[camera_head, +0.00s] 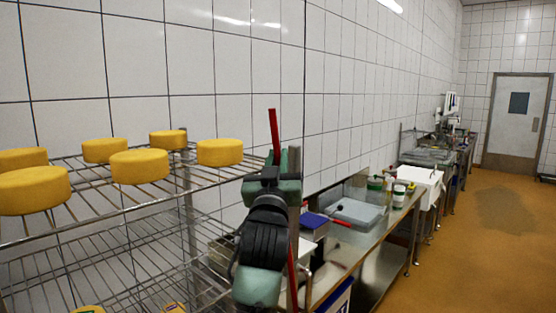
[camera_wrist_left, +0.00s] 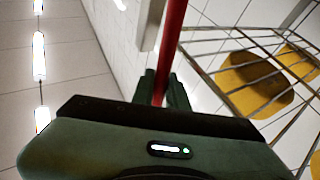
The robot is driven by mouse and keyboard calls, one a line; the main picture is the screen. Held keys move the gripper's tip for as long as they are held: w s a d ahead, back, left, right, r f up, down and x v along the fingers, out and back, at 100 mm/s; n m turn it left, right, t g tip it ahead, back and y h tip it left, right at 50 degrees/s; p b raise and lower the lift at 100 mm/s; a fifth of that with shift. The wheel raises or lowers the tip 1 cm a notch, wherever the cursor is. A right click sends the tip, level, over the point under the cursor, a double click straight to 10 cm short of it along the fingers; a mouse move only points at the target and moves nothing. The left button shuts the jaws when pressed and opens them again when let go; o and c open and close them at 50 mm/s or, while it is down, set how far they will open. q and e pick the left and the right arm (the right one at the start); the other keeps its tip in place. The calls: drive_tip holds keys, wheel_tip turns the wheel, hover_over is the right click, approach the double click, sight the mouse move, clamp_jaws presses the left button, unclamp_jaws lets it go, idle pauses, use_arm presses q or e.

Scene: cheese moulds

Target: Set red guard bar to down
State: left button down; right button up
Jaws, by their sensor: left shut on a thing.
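The red guard bar (camera_head: 274,132) stands nearly upright in the head view, beside a grey post (camera_head: 294,165) at the right end of the wire rack. My left gripper (camera_head: 272,172) is shut on the bar, which sticks up above the fingers. A red length (camera_head: 291,262) also shows below the gripper; my arm hides the part between. In the left wrist view the bar (camera_wrist_left: 172,40) runs between the fingertips of my left gripper (camera_wrist_left: 161,88). My right gripper is not in view.
The wire rack (camera_head: 90,228) at left carries several yellow cheeses (camera_head: 140,166). A steel counter (camera_head: 345,262) with a blue box (camera_head: 314,221) and a sink runs along the tiled wall. The orange floor (camera_head: 480,240) at right is clear toward a grey door (camera_head: 518,122).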

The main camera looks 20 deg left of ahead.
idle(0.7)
use_arm(q)
drive_tip(key=shift+s+a+f+b, duration=0.1)
drive_tip(key=shift+s+f+b, duration=0.15)
drive_tip(key=shift+b, duration=0.05)
drive_tip(key=shift+n+t+y, duration=0.4)
drive_tip(key=shift+n+y, duration=0.1)
drive_tip(key=shift+n, duration=0.2)
drive_tip(key=s+b, duration=0.1)
drive_tip(key=s, duration=0.1)
drive_tip(key=s+a+b, duration=0.1)
drive_tip(key=s+a+f+b, duration=0.1)
drive_tip(key=s, duration=0.1)
drive_tip(key=shift+s, duration=0.35)
drive_tip(key=c, duration=1.4)
unclamp_jaws()
